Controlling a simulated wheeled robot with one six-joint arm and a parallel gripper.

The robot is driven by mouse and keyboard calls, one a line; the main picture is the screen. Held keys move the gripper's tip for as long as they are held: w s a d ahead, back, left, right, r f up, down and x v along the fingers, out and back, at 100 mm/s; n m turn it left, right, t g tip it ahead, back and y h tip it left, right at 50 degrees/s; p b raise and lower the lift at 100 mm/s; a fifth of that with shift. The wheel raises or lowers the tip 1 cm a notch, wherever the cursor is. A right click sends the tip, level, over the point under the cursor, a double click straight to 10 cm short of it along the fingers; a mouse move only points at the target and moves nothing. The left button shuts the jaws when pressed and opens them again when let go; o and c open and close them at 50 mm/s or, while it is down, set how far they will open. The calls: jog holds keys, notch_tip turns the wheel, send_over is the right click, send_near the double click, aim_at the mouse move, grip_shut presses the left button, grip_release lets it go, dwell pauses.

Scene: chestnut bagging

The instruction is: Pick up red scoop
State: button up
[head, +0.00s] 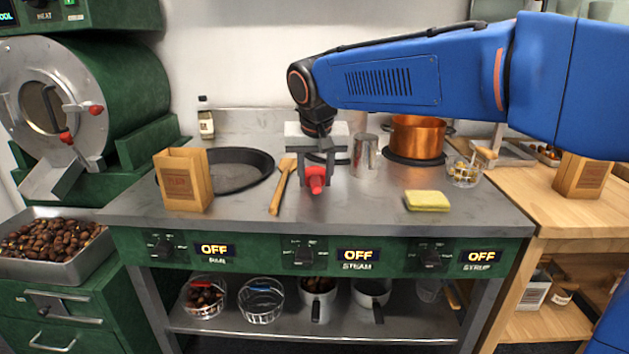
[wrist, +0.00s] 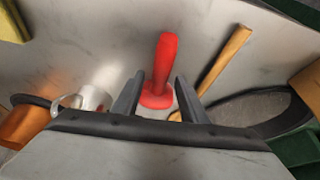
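The red scoop (head: 316,180) lies on the steel counter, below my gripper in the head view. In the wrist view the red scoop (wrist: 165,62) shows as a red handle with a round red flange near the fingertips. My gripper (head: 317,160) points down over the counter, and in the wrist view its two dark fingers (wrist: 158,95) are apart, one on each side of the scoop. Gaps show between the fingers and the red flange, so the gripper is open. The rest of the scoop beyond the flange is hidden by my gripper.
A wooden utensil (head: 281,190) lies just left of the scoop. A metal cup (head: 365,156) stands close on the right. A dark pan (head: 237,170) and a paper bag (head: 184,182) are further left. A copper pot (head: 417,137) and a yellow sponge (head: 427,201) are right.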

jog(key=shift+x, duration=0.85)
grip_shut()
